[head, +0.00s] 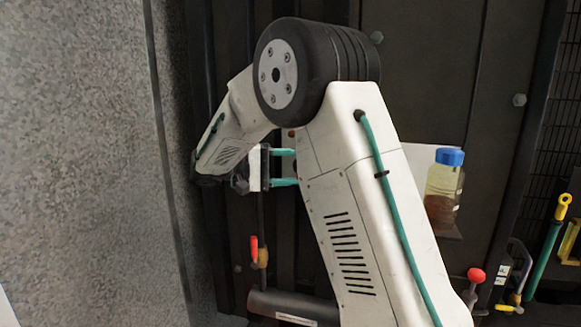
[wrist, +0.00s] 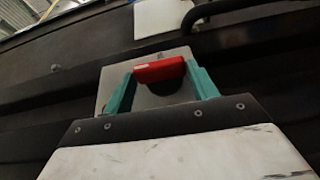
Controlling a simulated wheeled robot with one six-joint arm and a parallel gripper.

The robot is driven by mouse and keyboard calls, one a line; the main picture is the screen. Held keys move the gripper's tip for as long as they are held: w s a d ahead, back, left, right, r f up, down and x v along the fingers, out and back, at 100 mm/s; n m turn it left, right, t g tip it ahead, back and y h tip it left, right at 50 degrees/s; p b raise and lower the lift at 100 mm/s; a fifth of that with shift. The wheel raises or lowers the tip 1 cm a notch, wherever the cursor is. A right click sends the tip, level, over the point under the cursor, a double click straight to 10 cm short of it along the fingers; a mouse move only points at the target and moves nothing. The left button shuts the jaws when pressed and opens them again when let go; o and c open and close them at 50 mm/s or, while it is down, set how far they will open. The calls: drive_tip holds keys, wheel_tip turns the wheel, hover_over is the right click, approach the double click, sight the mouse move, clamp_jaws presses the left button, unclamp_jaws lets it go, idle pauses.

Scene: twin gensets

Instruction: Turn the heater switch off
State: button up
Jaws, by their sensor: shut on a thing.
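The heater switch appears to be the red handle (wrist: 160,69) with a dark round base on a grey plate (wrist: 108,90), in the upper middle of the wrist view. The handle lies almost level in that view, its right end slightly higher. My gripper (wrist: 162,74) has one teal finger at each end of the handle and is shut on it. In the head view my gripper (head: 284,167) points right, and its fingertips meet the edge of my own arm link. That link hides the switch there.
A bottle with a blue cap (head: 445,187) stands on a shelf at right. A red-knobbed lever (head: 475,275) and yellow-handled parts (head: 562,206) are lower right. A red-tipped lever (head: 254,249) hangs below my gripper. A grey speckled wall (head: 80,160) fills the left.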

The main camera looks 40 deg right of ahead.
drive_tip(key=shift+f+h, duration=0.15)
drive_tip(key=shift+h, duration=0.15)
drive_tip(key=o, duration=1)
drive_tip(key=shift+d, duration=0.1)
